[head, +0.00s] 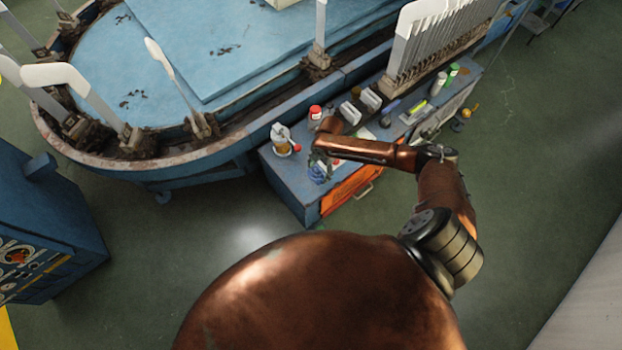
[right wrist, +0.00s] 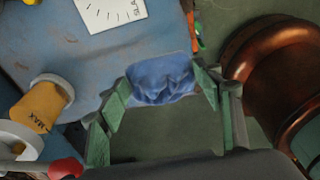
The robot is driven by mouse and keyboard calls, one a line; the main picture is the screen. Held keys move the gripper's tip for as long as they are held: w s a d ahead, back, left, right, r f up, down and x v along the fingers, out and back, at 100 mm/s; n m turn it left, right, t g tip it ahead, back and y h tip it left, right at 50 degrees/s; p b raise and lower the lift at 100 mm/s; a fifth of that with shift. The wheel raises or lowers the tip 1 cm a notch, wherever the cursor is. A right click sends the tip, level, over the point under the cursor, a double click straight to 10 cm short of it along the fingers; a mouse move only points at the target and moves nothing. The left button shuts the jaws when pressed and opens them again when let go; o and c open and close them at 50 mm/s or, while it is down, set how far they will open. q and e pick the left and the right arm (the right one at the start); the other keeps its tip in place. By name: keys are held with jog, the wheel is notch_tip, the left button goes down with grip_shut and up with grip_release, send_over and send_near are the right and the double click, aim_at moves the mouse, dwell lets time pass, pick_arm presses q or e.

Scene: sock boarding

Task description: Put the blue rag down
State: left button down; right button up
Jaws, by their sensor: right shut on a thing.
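The blue rag (head: 317,175) is a small crumpled cloth at the front left part of the blue cabinet top. In the right wrist view the rag (right wrist: 160,80) is bunched between the green fingers of my right gripper (right wrist: 163,90), which is shut on it. In the head view my right gripper (head: 320,160) is small and partly hidden by its arm. The rag shows at the cabinet's edge in the wrist view, with floor beyond; I cannot tell whether it touches the top. My left gripper is not in view.
A white card with marks (right wrist: 108,12) lies near the rag. The sock machine (head: 240,158) stands behind.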

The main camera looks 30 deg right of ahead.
aim_at(314, 171)
jog(key=a+f, duration=0.1)
jog(key=w+a+f, duration=0.1)
jog(key=shift+f+b, duration=0.3)
jog(key=shift+f, duration=0.1)
jog(key=f, duration=0.2)
jog(key=f+b, duration=0.1)
jog(key=shift+w+a+f, duration=0.15)
jog(key=shift+a+f, duration=0.15)
jog(key=shift+f, duration=0.1)
jog(key=shift+r, duration=0.15)
jog(key=o, duration=0.6)
jog(key=shift+f, duration=0.2)
jog(key=o, duration=0.4)
jog(key=r+p, duration=0.1)
jog(key=r, duration=0.3)
jog(key=d+r+p, duration=0.1)
jog(key=r, duration=0.3)
jog(key=d+r+p, duration=0.1)
jog(key=r, duration=0.3)
jog(key=shift+r, duration=0.15)
